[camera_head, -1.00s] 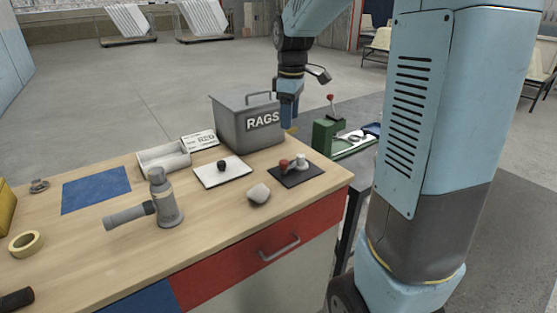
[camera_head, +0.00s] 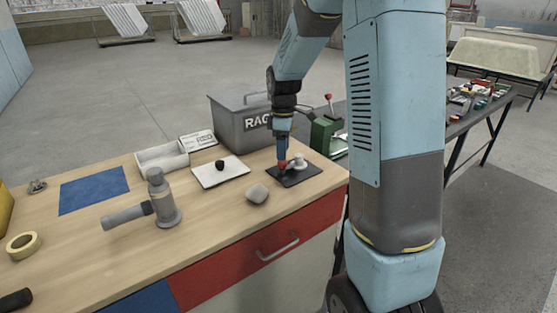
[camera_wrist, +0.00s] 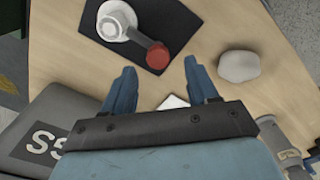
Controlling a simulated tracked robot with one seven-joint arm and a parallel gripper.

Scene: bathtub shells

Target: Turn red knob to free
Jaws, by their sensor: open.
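The red knob (camera_wrist: 158,55) sits at the end of a short light-grey arm on a round grey fitting (camera_wrist: 117,20), mounted on a dark plate (camera_wrist: 178,22). In the head view the dark plate (camera_head: 312,174) lies near the right end of the bench, with the grey fitting (camera_head: 297,160) on it. My gripper (camera_head: 282,160) points down over the red knob there and partly covers it. In the wrist view my gripper (camera_wrist: 162,72) is open, its two blue fingers apart, with the knob just beyond the fingertips and nothing between them.
A grey RAGS bin (camera_head: 236,122) stands behind the plate. A pale rounded lump (camera_head: 258,193) lies in front. A white plate with a black knob (camera_head: 207,180) is to the left, and a grey cylindrical tool (camera_head: 160,200) stands farther left. A green device (camera_head: 325,132) stands behind.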

